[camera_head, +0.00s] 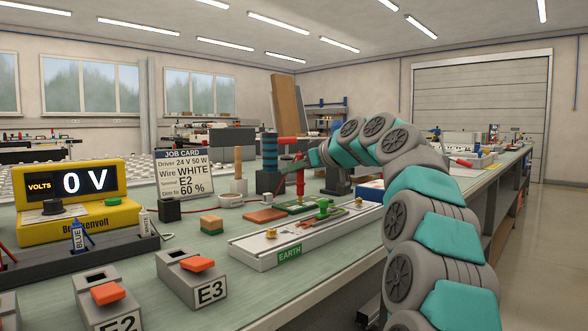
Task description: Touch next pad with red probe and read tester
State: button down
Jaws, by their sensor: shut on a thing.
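The yellow tester (75,222) stands at the left, and its display reads 0 V. My gripper (300,164) is beyond the white strip at the picture's middle, shut on the upright red probe (300,184). The probe's lower end is over or on a small green board (302,208); I cannot tell whether it touches a pad. The pads on that board are too small to make out.
Boxes marked E2 (112,292) and E3 (194,280), each with an orange lever, stand in front. A job card (190,174), a copper-coloured plate (265,215) and a small wooden block (211,225) are nearby. My arm covers the bench's right part.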

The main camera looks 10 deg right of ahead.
jog(key=shift+r+p, duration=2.05)
jog(key=shift+r, duration=0.85)
